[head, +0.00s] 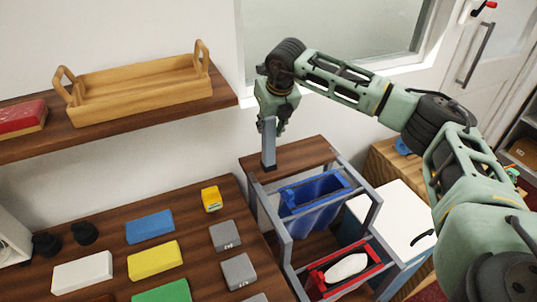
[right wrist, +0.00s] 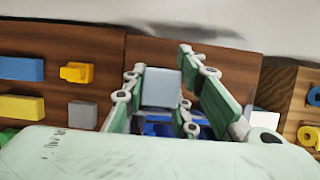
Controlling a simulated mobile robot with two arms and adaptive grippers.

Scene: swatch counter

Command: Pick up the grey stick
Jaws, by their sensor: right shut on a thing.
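The grey stick (head: 268,146) is a slim upright bar above the wooden top of a small cart in the head view. My right gripper (head: 270,118) is shut on its upper part, pointing down. The stick's lower end is dark and is close to the cart top; I cannot tell whether it touches. In the right wrist view the stick's grey end (right wrist: 161,87) shows between the green fingers. My left gripper is not in view.
The cart (head: 300,152) holds a blue bin (head: 315,196) and a red tray (head: 345,270). The counter (head: 205,270) at left bears blue, yellow, white, green and grey blocks. A wooden tray (head: 140,90) stands on the wall shelf (head: 45,150) beside a red block.

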